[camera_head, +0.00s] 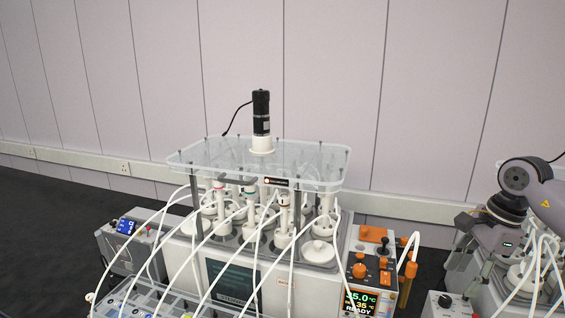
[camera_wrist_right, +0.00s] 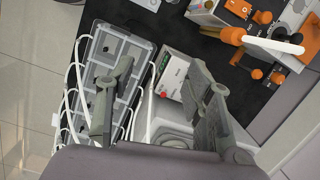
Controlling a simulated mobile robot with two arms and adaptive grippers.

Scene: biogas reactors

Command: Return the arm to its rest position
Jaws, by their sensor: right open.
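My right arm (camera_head: 527,178) comes in at the right edge of the head view. Its gripper (camera_head: 462,244) hangs tilted downward, right of the orange-knobbed control unit and apart from it. In the right wrist view the same gripper (camera_wrist_right: 160,75) has its two grey fingers spread wide, with nothing held between them. Below the fingers a clear-lidded tray unit (camera_wrist_right: 130,48) and a white box with a red button (camera_wrist_right: 172,76) show. My left gripper is in neither view.
A reactor bench with a clear top plate (camera_head: 215,158) and black motor (camera_head: 261,112) fills the middle. White tubes (camera_head: 180,262) loop in front. The orange-knobbed control unit (camera_head: 372,268) stands on its right. More reactor vessels with tubes (camera_head: 520,275) stand below my right arm.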

